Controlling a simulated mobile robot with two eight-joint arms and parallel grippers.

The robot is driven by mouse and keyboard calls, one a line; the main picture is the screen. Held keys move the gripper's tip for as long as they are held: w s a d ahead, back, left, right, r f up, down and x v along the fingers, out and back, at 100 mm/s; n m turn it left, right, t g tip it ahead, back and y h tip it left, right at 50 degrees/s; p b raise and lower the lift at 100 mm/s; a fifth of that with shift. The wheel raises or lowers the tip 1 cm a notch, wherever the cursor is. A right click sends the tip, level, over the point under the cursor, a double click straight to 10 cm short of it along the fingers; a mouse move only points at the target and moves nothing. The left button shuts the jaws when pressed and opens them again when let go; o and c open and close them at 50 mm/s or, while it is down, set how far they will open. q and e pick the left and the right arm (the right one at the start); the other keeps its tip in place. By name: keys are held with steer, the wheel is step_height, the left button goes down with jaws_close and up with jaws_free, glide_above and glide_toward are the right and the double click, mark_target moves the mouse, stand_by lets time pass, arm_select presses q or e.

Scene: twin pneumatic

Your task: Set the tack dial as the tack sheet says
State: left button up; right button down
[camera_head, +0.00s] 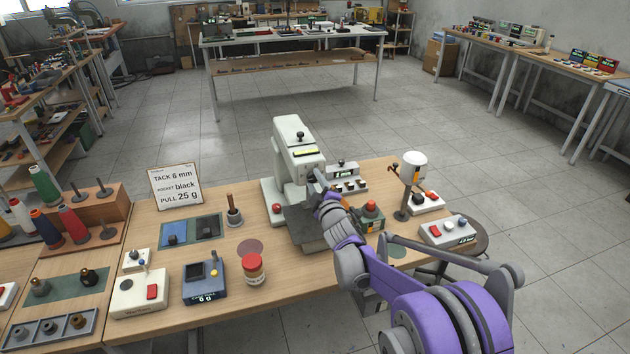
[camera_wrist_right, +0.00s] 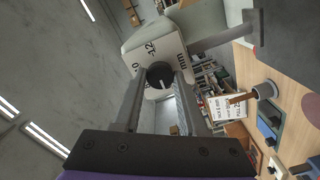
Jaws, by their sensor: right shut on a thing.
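The tack sheet (camera_head: 176,187) stands at the back left of the workbench and reads "TACK 6 mm", "POCKET black", "PULL 25 g". The pale sewing machine (camera_head: 290,136) stands at the middle of the bench. In the right wrist view, the tack dial (camera_wrist_right: 159,70) is a dark round knob on the machine's end face, with "12", "10" and "mm" printed around it. My right gripper (camera_head: 318,183) is at that end face, its two fingers shut on the knob from both sides. A pale line shows on the knob; the fingers hide part of the scale. My left gripper is out of view.
A red-lidded jar (camera_head: 253,270), a blue scale (camera_head: 204,281) and a white box with a red switch (camera_head: 140,294) stand at the front left. A white lamp-like post (camera_head: 411,178) stands right of the machine. Thread spools fill a wooden rack (camera_head: 95,207) at the left.

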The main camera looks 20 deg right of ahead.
steer(key=shift+n, duration=0.3)
stand_by(0.4)
steer(key=shift+c, duration=2.2)
jaws_free()
steer(key=shift+s, duration=0.1)
steer(key=s+b, duration=0.1)
steer(key=s, duration=0.9)
steer(key=shift+s+d+b, duration=0.15)
steer(key=shift+s+b, duration=0.15)
steer(key=shift+s, duration=0.05)
